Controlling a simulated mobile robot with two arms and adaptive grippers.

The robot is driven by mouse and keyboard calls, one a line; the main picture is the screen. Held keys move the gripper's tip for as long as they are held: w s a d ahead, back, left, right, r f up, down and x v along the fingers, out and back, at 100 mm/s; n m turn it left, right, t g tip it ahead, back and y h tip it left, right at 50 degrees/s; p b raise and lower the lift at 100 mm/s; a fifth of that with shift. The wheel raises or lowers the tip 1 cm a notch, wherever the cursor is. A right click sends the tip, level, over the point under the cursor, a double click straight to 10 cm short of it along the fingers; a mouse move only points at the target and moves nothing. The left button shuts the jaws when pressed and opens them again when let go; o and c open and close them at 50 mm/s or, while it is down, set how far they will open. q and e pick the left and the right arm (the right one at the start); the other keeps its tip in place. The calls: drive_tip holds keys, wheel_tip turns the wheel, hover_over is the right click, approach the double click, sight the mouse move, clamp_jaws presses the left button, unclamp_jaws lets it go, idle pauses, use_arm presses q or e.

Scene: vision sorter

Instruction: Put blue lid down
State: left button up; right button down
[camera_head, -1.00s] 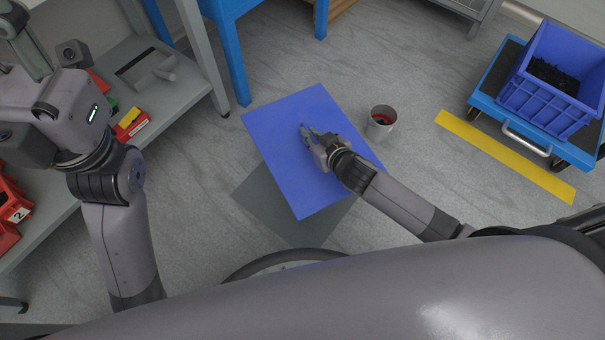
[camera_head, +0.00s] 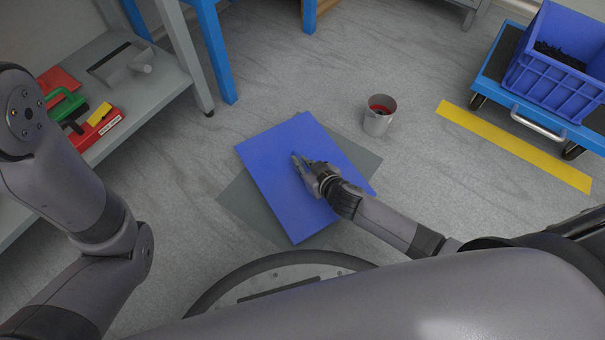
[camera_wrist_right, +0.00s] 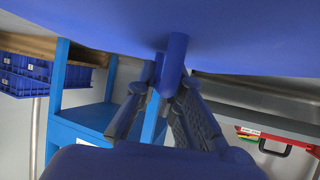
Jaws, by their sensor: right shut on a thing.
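The blue lid (camera_head: 275,170) is a flat square panel near the middle of the head view. It overlaps a dark grey square patch (camera_head: 245,212) on the floor, turned at a different angle. My right gripper (camera_head: 299,160) lies over the lid and is shut on its blue handle (camera_wrist_right: 175,62). In the right wrist view, the fingers (camera_wrist_right: 165,92) close around this handle, and the lid's blue surface (camera_wrist_right: 240,30) fills the top. I cannot tell whether the lid touches the floor patch. My left arm shows at the left, but its gripper is out of view.
A grey bin (camera_head: 379,118) with red inside stands just beyond the lid. A yellow floor strip (camera_head: 515,145) and a trolley (camera_head: 540,125) carrying a blue crate (camera_head: 555,75) are at the right. A grey shelf (camera_head: 165,88) with a red case (camera_head: 98,130) is at the left.

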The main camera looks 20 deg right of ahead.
wheel_tip(320, 180, down, 4)
drive_tip(key=b, duration=0.3)
drive_tip(key=shift+f, duration=0.15)
drive_tip(key=c, duration=1.7)
unclamp_jaws()
